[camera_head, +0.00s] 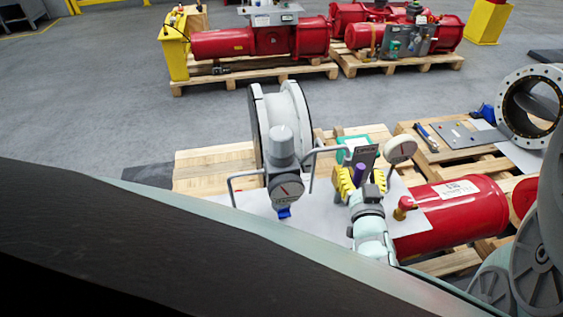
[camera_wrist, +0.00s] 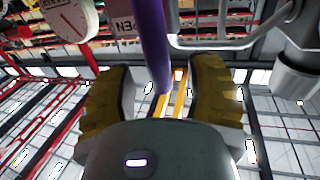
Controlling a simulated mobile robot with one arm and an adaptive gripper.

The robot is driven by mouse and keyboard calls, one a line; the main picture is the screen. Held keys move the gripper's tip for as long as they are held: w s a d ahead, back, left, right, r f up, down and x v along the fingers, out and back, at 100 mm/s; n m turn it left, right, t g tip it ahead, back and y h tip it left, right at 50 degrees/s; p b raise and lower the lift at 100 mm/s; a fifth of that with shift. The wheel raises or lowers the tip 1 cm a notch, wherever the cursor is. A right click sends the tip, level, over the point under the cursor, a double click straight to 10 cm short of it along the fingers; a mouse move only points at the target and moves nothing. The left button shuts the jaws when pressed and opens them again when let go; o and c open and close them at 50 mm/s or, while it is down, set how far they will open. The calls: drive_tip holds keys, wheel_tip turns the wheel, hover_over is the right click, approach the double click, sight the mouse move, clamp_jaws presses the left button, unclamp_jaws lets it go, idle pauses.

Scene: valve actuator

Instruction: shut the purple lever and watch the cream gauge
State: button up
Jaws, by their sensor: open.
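The purple lever (camera_head: 358,172) stands between the two yellow fingers of my gripper (camera_head: 364,182) in the head view. In the wrist view the lever (camera_wrist: 150,42) comes down from the top and its end lies between the spread fingers of my gripper (camera_wrist: 159,80). The fingers are open, with a gap visible on both sides of the lever; I cannot tell whether either touches it. The cream gauge (camera_head: 400,150) stands just right of my gripper. Its round face with a red needle shows top left in the wrist view (camera_wrist: 70,18). The reading is too small to tell.
A grey device with another dial (camera_head: 287,191) and bent metal bars (camera_head: 316,160) stands left of my gripper. A sign reading OPEN (camera_wrist: 125,24) is beside the lever. A red cylinder (camera_head: 450,215) lies to the right. A white flanged wheel (camera_head: 283,115) stands behind.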

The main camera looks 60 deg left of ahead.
drive_tip(key=shift+w+a, duration=0.35)
drive_tip(key=shift+a, duration=0.25)
drive_tip(key=shift+o, duration=0.3)
drive_tip(key=shift+d, duration=0.1)
clamp_jaws()
